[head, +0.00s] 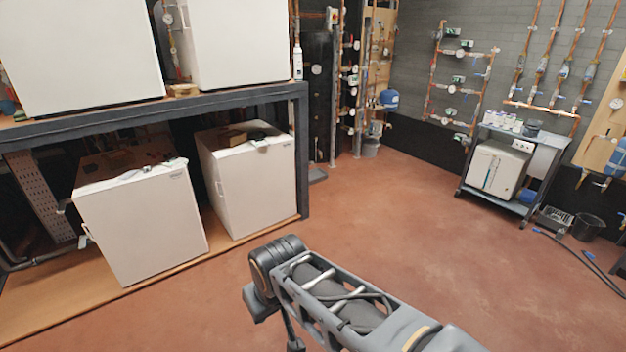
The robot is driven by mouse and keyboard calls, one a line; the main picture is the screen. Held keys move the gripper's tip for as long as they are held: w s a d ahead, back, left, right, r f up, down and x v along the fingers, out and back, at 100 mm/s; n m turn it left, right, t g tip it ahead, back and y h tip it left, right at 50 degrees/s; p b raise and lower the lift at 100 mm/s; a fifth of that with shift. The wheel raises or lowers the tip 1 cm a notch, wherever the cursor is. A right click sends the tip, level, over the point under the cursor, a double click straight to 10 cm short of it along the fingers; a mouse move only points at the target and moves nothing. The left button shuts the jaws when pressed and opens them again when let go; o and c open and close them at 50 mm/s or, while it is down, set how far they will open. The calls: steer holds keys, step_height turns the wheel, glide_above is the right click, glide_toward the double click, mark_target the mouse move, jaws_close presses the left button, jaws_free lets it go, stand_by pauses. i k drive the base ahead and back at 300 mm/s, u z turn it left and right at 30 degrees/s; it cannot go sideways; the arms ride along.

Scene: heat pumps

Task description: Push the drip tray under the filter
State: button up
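A shallow grey tray or crate (556,217) sits on the floor at the far right, beside the cart and a black bucket. A flat dark piece (318,175) lies on the floor by the tall dark unit in the back. I cannot tell whether either is the drip tray. No filter can be picked out for sure among the small, distant pipe fittings. My arm reaches in from the bottom right and bends downward at the lower middle, over bare floor and far from these things. My gripper itself does not show clearly; its fingers are out of sight.
White units stand on a dark-framed rack (303,150) at left. A cart (527,146) bearing a white machine (495,171) stands at right. A black bucket (587,227) and a hose (580,262) are near it. The red floor between is clear.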

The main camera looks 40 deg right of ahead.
mark_target(317, 175)
steer(key=k, duration=0.65)
steer(key=z, duration=0.4)
steer(key=i, duration=0.8)
steer(key=z, duration=1.1)
steer(key=i, duration=2.55)
steer(key=z, duration=0.45)
steer(key=i, duration=2.35)
steer(key=u, duration=0.4)
steer(key=i, duration=1.15)
steer(key=u, duration=1.5)
steer(key=i, duration=1)
steer(key=u, duration=1.2)
steer(key=i, duration=0.4)
steer(key=u, duration=0.15)
